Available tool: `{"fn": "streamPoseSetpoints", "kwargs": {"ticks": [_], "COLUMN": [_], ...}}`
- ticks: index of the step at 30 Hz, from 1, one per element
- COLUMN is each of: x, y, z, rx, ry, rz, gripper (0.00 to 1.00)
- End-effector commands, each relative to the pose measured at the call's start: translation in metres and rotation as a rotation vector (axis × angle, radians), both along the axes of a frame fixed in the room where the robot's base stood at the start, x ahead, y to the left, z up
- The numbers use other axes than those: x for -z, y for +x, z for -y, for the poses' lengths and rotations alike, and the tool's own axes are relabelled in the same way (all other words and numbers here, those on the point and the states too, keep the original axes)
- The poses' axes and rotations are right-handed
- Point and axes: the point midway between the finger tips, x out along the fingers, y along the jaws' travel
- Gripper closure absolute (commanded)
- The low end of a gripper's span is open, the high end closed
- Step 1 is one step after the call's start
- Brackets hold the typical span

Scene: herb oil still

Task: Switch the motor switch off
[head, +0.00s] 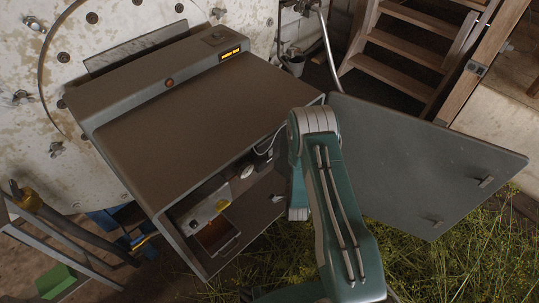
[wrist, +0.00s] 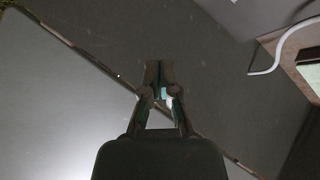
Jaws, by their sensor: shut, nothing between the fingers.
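A grey-brown cabinet (head: 185,115) stands tilted in the head view, its front open. On its top strip are a lit orange display (head: 230,54) and a round orange-red button or lamp (head: 169,83). Inside is a pale box with a yellow part (head: 211,206). No part is clearly marked as the motor switch, so I cannot tell which it is. In the wrist view my gripper (wrist: 158,68) is shut and empty, in front of a dark grey surface. In the head view my arm crosses the cabinet's right edge and the gripper's fingers do not show.
The cabinet's grey door (head: 425,165) hangs open at the right. A white cable (wrist: 285,45) curves at the upper right of the wrist view. Wooden steps (head: 410,45) stand behind, and grass-like herbs (head: 475,250) cover the floor. A metal frame (head: 60,235) stands at left.

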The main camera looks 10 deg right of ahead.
Motion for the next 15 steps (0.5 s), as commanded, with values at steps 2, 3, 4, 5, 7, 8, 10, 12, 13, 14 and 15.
{"fn": "streamPoseSetpoints", "kwargs": {"ticks": [2, 3, 4, 5, 7, 8, 10, 12, 13, 14, 15], "x": [0.0, 0.0, 0.0, 0.0, 0.0, 0.0, 0.001, 0.002, 0.002, 0.002, 0.003], "y": [0.0, 0.0, 0.0, 0.001, 0.003, 0.005, 0.01, 0.016, 0.019, 0.022, 0.026], "z": [0.0, -0.001, -0.001, -0.002, -0.003, -0.005, -0.008, -0.013, -0.015, -0.018, -0.021], "rx": [0.0, 0.0, -0.001, 0.0, -0.001, -0.001, -0.003, -0.004, -0.003, -0.003, -0.003], "ry": [-0.001, -0.001, -0.002, -0.003, -0.004, -0.004, -0.004, -0.003, -0.004, -0.004, -0.002], "rz": [0.0, 0.0, 0.0, 0.0, 0.001, 0.001, 0.002, 0.001, 0.002, 0.002, 0.001], "gripper": [1.0, 1.0, 1.0, 1.0, 1.0, 1.0, 1.0, 1.0, 1.0, 1.0, 1.0]}}
